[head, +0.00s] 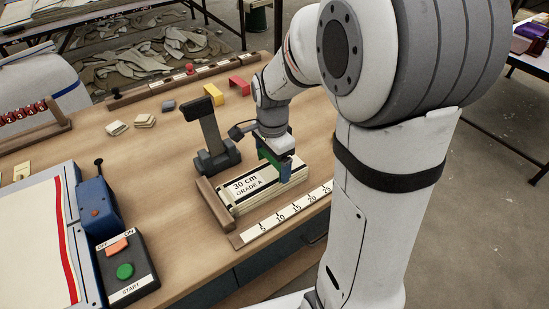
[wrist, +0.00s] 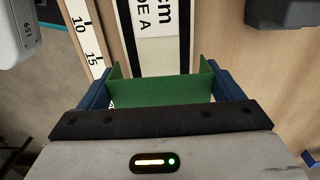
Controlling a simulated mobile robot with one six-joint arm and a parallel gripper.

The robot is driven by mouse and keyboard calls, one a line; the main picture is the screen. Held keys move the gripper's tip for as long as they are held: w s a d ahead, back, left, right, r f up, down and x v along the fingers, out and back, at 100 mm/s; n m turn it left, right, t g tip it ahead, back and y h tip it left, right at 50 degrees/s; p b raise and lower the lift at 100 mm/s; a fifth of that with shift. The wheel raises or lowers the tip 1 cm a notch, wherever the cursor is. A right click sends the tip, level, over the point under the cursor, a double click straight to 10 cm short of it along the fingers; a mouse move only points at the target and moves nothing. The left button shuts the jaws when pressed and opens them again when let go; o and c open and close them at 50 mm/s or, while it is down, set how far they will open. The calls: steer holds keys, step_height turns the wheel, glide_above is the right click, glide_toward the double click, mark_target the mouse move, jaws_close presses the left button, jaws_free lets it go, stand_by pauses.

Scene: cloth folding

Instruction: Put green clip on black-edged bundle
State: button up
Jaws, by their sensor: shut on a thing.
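The black-edged bundle (head: 252,187) lies flat on the bench, with a label reading "30 cm GRADE A" on top. Its labelled face and dark edge strips also show in the wrist view (wrist: 160,55). My gripper (head: 280,168) is shut on the green clip (wrist: 162,91), a U-shaped channel between its two blue fingers. The clip is over the bundle's right part in the head view. The wrist view shows the clip across the bundle's width, just past the label's lettering. I cannot tell whether the clip touches the bundle or sits around it.
A wooden stop (head: 215,205) and a ruler strip (head: 282,214) border the bundle. A dark upright stand (head: 215,143) is close behind it. Yellow (head: 214,93) and red (head: 239,86) clips lie further back. A START/OFF button box (head: 127,268) is at front left.

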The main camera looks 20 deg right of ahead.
mark_target(273, 171)
steer(key=shift+f+b, duration=1.3)
steer(key=shift+f, duration=0.85)
steer(key=o, duration=0.4)
steer(key=shift+o, duration=0.2)
step_height(273, 171, up, 8)
steer(key=shift+f+p, duration=0.1)
steer(key=shift+p, duration=0.5)
steer(key=shift+s+r, duration=0.1)
steer(key=shift+r, duration=0.15)
steer(key=s+r+n+t+p, duration=0.2)
steer(key=s+r+n+p, duration=0.5)
steer(key=s+n, duration=0.6)
steer(key=shift+s+d+r+n+t+p, duration=0.2)
steer(key=shift+s+r+n+t+p, duration=0.15)
steer(key=shift+r+n, duration=0.65)
